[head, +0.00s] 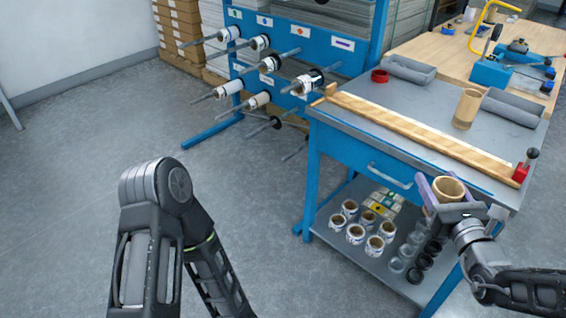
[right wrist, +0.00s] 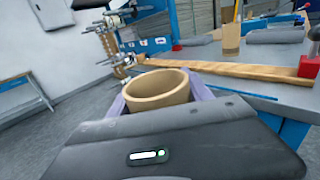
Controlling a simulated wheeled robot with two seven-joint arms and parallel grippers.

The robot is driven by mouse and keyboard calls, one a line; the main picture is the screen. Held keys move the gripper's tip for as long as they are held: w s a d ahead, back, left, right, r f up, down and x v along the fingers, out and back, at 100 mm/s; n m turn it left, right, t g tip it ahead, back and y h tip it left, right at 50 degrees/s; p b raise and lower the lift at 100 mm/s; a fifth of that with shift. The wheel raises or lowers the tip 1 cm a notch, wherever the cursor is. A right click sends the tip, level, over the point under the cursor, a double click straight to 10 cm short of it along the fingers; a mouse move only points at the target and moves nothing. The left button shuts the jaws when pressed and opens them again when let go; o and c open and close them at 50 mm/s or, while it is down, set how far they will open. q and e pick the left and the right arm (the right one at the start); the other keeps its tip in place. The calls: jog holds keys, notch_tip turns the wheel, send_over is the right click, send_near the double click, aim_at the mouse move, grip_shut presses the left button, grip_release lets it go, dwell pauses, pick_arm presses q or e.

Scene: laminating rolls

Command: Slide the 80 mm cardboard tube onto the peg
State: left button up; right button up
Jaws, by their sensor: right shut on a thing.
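My right gripper (head: 441,196) is shut on a cardboard tube (head: 449,187), held upright with its open end up, in front of the workbench's front edge. The tube also shows in the right wrist view (right wrist: 157,89), between the purple fingers. Its lower part is hidden. A second cardboard tube (head: 467,109) stands upright on the bench top. The blue rack at the back has several pegs, some holding rolls and some bare, such as the bare peg (head: 263,128). I cannot tell which peg is the task's one. My left arm is at lower left; its gripper is not in view.
The bench (head: 358,121) bears a long wooden strip (head: 420,132), a red tape ring (head: 379,76) and grey trays (head: 410,70). Several rolls (head: 355,233) lie on its lower shelf. The floor (head: 120,130) between my left arm and the rack is clear.

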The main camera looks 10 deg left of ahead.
pick_arm(q)
jog(key=o, duration=0.8)
jog(key=shift+c, duration=0.2)
jog(key=shift+r+p, duration=0.45)
jog(key=shift+r, duration=0.05)
jog(key=shift+c, duration=0.2)
pick_arm(e)
jog(key=shift+n+y, duration=0.3)
pick_arm(q)
notch_tip(320, 180, up, 8)
jog(key=p, duration=0.7)
jog(key=shift+p, duration=0.4)
pick_arm(e)
jog(key=s+f+n+g+y, duration=0.6)
jog(key=s+y, duration=0.3)
jog(key=s, duration=0.1)
jog(key=shift+s+n+g, duration=0.25)
jog(key=shift+n+g, duration=0.15)
pick_arm(q)
jog(key=shift+f, duration=0.1)
